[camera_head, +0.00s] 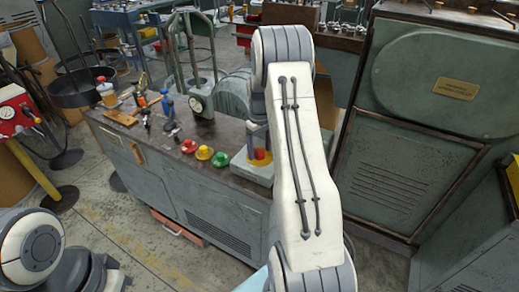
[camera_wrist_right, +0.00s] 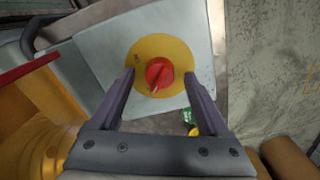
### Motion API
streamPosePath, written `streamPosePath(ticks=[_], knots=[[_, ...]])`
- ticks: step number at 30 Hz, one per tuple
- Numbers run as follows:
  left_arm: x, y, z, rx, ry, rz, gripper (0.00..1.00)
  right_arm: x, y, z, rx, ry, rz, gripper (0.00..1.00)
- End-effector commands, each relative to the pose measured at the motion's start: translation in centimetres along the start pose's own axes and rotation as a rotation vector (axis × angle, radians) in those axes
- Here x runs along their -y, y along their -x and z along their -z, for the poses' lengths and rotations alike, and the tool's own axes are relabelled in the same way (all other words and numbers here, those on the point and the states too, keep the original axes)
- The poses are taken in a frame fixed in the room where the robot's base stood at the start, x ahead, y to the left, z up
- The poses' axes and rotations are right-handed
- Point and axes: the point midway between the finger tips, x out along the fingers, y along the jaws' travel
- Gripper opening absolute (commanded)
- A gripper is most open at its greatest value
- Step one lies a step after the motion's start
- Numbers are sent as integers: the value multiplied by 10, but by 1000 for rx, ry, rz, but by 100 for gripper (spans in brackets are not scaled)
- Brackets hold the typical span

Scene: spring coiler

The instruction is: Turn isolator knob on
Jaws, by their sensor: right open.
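The isolator knob is a round red knob (camera_wrist_right: 159,73) with a raised grip bar, on a yellow disc (camera_wrist_right: 178,50) on the face of a pale grey box (camera_wrist_right: 95,40). In the head view the red knob (camera_head: 260,154) and box (camera_head: 252,172) sit at the right end of the bench, partly behind my right arm. In the wrist view my right gripper (camera_wrist_right: 160,77) is open, its fingers on either side of the knob with gaps. Contact cannot be told. The bar slants toward the lower left. The disc's markings are too small to read. My left gripper is out of view.
Red (camera_head: 188,146), yellow (camera_head: 204,153) and green (camera_head: 221,159) buttons line the bench's front edge left of the box. A large grey cabinet (camera_head: 420,120) stands at the right. Open floor lies in front of the bench.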

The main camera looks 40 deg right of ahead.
Motion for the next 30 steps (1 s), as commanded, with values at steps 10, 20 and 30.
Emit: streamPosePath(ticks=[10, 20, 30], knots=[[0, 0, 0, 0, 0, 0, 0, 0, -6, 0, -1, 0, 0, 79], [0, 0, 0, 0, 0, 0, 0, 0, -6, 0, -1, -1, 0, 0], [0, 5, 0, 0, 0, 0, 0, 0, -5, 0, 0, -89, 0, 0]])
